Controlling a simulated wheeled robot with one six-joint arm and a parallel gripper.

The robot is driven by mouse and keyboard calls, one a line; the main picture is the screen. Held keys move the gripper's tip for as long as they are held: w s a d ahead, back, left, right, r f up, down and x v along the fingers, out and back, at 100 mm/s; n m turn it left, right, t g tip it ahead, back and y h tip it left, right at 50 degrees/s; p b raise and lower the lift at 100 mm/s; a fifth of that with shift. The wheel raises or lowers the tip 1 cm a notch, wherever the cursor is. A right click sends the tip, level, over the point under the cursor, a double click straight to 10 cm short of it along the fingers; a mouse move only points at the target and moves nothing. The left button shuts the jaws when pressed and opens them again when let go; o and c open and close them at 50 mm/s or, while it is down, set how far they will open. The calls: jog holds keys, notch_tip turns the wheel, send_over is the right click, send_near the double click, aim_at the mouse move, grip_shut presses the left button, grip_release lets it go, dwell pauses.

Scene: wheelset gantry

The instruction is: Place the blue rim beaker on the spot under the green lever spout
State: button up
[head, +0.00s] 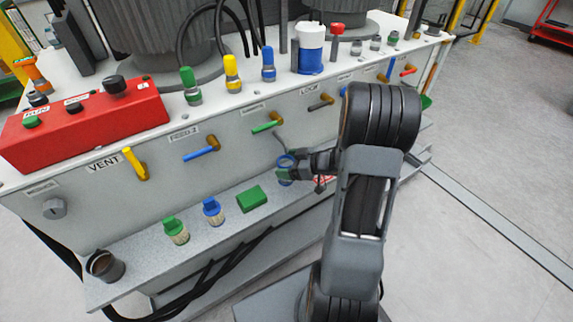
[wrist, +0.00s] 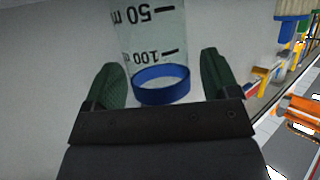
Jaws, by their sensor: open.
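The blue rim beaker (head: 286,162) is below the green lever (head: 267,123) and close to its grey curved spout (head: 281,142) in the head view. The beaker, clear with black volume marks, also shows in the wrist view (wrist: 160,85). My gripper (head: 288,172) is open around it, with one dark green finger on each side. In the wrist view, my gripper (wrist: 162,80) shows a small gap beside the beaker. The spot under the spout is hidden behind the beaker and my gripper. I cannot tell if the beaker's base touches the shelf.
A grey shelf (head: 140,262) runs along the panel's foot. It holds a dark cup (head: 105,265), a green-capped brush (head: 175,229), a blue-capped one (head: 212,210) and a green block (head: 251,198). The blue lever (head: 201,152) juts out left of the green one.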

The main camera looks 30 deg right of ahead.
jog(key=p+v, duration=0.4)
jog(key=v, duration=0.7)
jog(key=w+r+m+h, duration=0.65)
jog(key=r+h, duration=0.25)
jog(key=h, duration=0.3)
jog(key=s+a+m+g+y, duration=0.2)
jog(key=s+a+g, duration=0.5)
jog(key=s+a, duration=0.7)
jog(key=a+r, duration=0.1)
jog(key=a, duration=0.1)
jog(key=shift+s+a+y, duration=0.35)
jog(key=shift+s+y, duration=0.05)
